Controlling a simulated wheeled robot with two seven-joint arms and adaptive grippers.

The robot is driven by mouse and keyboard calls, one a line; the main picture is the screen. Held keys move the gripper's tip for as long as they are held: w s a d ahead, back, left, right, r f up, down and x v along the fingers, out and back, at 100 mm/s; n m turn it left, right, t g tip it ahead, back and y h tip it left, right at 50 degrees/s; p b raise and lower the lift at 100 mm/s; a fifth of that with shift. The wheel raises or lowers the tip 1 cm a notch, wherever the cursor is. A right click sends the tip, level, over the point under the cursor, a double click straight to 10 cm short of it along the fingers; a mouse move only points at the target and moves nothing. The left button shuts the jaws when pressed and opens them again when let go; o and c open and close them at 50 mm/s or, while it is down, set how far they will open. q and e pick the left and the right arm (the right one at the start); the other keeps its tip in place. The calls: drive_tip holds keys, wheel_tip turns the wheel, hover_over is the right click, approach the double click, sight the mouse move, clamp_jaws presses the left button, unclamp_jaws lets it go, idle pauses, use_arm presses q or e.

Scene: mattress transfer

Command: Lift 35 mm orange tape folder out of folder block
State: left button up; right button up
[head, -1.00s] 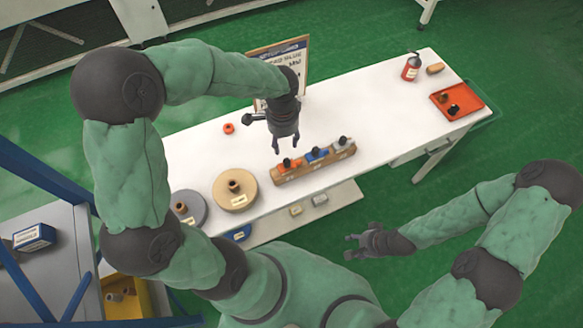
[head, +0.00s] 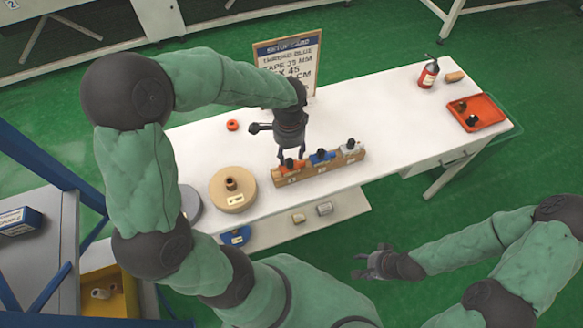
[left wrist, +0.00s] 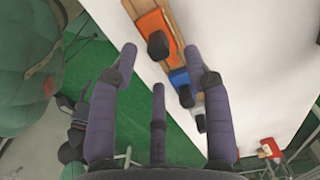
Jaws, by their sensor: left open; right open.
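The wooden folder block (head: 325,171) stands on the white table with three tape folders in a row. The orange tape folder (head: 287,171) is at its left end, the blue one (head: 322,158) in the middle and the grey one (head: 351,149) at the right. My left gripper (head: 290,157) is open, pointing down at the orange folder's dark top. In the left wrist view the orange folder (left wrist: 150,22) and its black knob (left wrist: 158,45) show between and beyond the open fingers; contact cannot be told. My right gripper (head: 366,264) is open and empty, in front of the table.
A setup card (head: 290,62) stands behind my left gripper. A tan reel (head: 232,190) lies left of the block, and a small orange ring (head: 233,125) lies behind it. The table between is clear.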

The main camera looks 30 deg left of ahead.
sight(290, 160)
use_arm(q)
wheel_tip(290, 160, down, 5)
drive_tip(key=shift+r+b, duration=0.1)
drive_tip(key=shift+b, duration=1)
clamp_jaws()
wheel_tip(290, 160, up, 10)
drive_tip(key=p, duration=0.4)
drive_tip(key=shift+r, duration=0.1)
